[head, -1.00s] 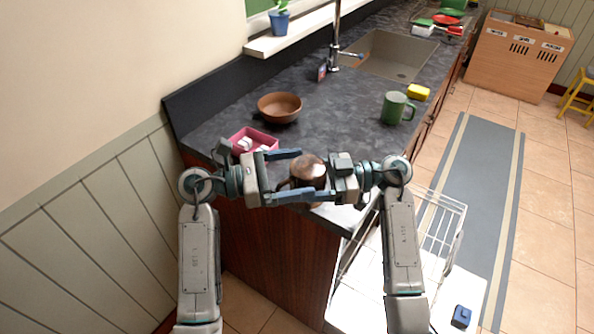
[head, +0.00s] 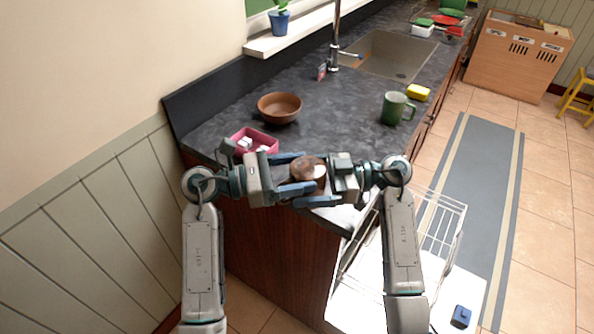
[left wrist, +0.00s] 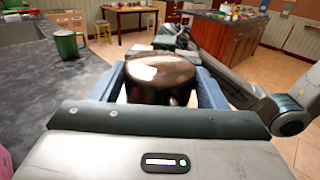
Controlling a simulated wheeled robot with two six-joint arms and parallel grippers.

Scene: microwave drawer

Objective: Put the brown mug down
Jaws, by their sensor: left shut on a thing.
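The brown mug (head: 309,169) is between my two grippers at the near end of the counter in the head view. It stands roughly upright and fills the middle of the left wrist view (left wrist: 160,78). My left gripper (head: 297,173) is shut on the mug, with a blue finger along each side. My right gripper (head: 328,178) is on the mug's other side, facing it. Its fingertips are hidden or too unclear to show whether it grips. I cannot tell whether the mug's base touches the counter (head: 340,125).
A pink box (head: 262,137) with white pieces lies just behind my left gripper. A brown bowl (head: 279,107) and a green mug (head: 397,108) stand farther back. The counter between them is clear. An open dishwasher rack (head: 440,225) is below right.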

